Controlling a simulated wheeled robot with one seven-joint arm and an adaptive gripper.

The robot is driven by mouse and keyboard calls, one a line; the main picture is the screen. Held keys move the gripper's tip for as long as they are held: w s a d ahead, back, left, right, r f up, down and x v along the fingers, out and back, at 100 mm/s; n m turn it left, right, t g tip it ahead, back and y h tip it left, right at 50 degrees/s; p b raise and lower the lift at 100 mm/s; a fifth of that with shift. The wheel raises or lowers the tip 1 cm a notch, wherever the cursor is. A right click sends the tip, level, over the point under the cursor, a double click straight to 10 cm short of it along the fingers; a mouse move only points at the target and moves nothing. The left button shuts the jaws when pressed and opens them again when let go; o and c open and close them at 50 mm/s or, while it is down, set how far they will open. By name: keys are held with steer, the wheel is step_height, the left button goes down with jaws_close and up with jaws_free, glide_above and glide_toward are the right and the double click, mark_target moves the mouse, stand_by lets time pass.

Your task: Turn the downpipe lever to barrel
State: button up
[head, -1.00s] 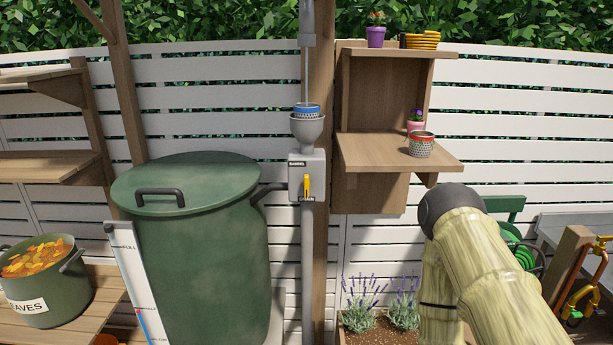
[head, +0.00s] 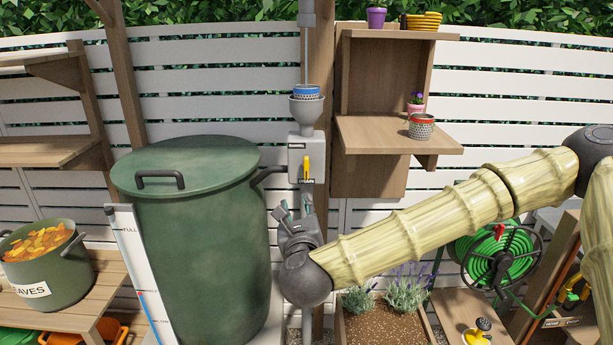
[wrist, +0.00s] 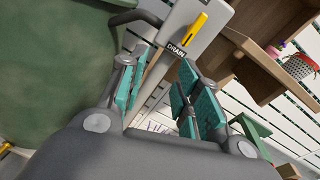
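The yellow lever (head: 306,168) is upright on the front of the grey diverter box (head: 294,160), on the downpipe beside the barrel. In the wrist view the lever (wrist: 195,28) is at the top, above a DRAIN label (wrist: 177,50). A second label, too small to read now, is near the box's top. My gripper (head: 294,207) is just below the box, its fingers pointing up. In the wrist view my gripper (wrist: 164,65) is open and empty, with its teal-padded fingers apart. The lever is beyond the fingertips. The green barrel (head: 200,250) stands left of the box.
A dark spout (head: 268,174) joins box and barrel. A wooden shelf (head: 380,135) is close on the right. A lavender planter (head: 385,325) and hose reel (head: 495,255) stand lower right.

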mark_target(306, 161)
step_height(306, 161, up, 7)
steer(key=w+d+m+t+h, duration=0.1)
steer(key=d+m, duration=0.1)
steer(key=m, duration=0.2)
steer(key=w+p, duration=0.4)
steer(key=w, duration=0.6)
steer(key=shift+w+f, duration=0.1)
steer(key=shift+w, duration=0.2)
jaws_close()
